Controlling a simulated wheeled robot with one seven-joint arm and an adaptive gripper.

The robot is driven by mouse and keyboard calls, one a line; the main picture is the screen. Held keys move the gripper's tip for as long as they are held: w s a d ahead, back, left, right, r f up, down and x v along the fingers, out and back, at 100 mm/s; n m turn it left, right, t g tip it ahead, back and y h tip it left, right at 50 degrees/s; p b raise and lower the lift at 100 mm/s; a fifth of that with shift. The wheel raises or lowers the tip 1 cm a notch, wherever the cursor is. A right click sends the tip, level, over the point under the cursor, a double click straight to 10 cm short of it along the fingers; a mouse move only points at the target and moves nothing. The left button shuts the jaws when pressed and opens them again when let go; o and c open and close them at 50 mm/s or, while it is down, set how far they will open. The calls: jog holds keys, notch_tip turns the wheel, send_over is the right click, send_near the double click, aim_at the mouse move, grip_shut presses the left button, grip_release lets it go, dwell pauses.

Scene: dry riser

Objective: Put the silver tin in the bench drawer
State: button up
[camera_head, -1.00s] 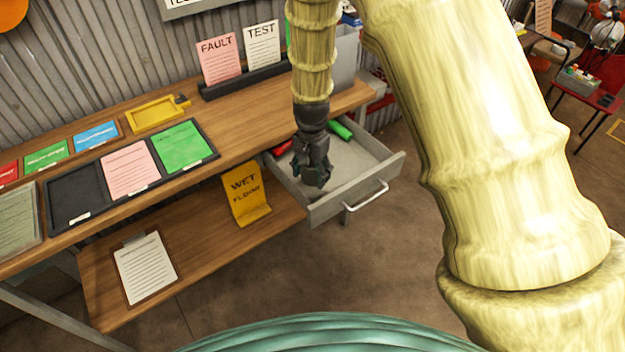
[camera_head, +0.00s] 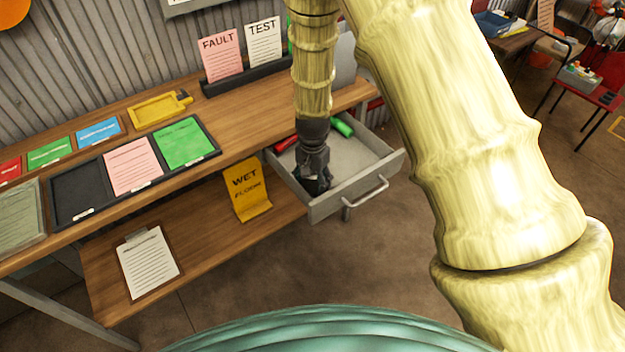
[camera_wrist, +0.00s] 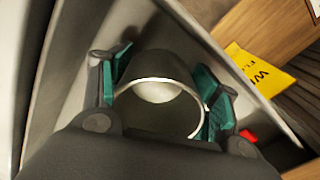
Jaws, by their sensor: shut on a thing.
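The silver tin (camera_wrist: 165,67) shows in the wrist view as a round grey cylinder with a bright rim, between the teal pads of my gripper (camera_wrist: 165,95). My gripper is shut on it. The bench drawer (camera_head: 362,186) is pulled out under the bench's right end. In the head view my gripper (camera_head: 316,184) points down inside the drawer, near its front left corner. The tin is hidden or too dark to make out there. I cannot tell whether the tin touches the drawer floor.
A red roll (camera_head: 286,143) and a green roll (camera_head: 342,126) lie at the drawer's back. A yellow wet-floor sign (camera_head: 247,190) stands on the lower shelf left of the drawer. The bench top (camera_head: 235,125) is above and behind. The drawer's middle and right are mostly clear.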

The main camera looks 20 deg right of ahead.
jog(key=o, duration=1)
jog(key=shift+f, duration=0.15)
jog(key=shift+r+b, duration=1)
jog(key=shift+r, duration=5.2)
